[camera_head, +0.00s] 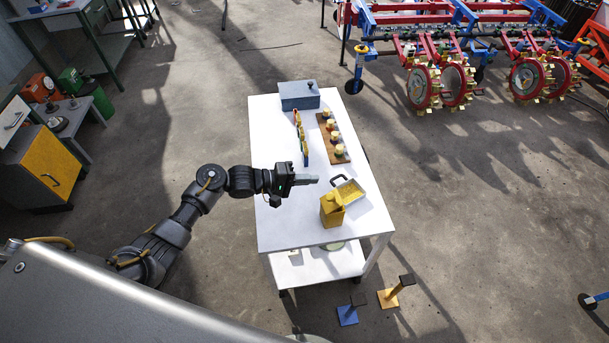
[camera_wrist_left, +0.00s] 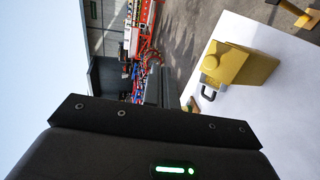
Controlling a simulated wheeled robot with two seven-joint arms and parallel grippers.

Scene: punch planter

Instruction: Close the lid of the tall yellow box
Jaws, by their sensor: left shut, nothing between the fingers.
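The tall yellow box (camera_head: 331,216) stands near the front right of the white table. My right gripper is not in view.
A wooden strip with several knobs (camera_head: 334,140), a row of coloured pieces (camera_head: 301,138) and a grey-blue box (camera_head: 299,97) stand farther back. The table's left front is clear.

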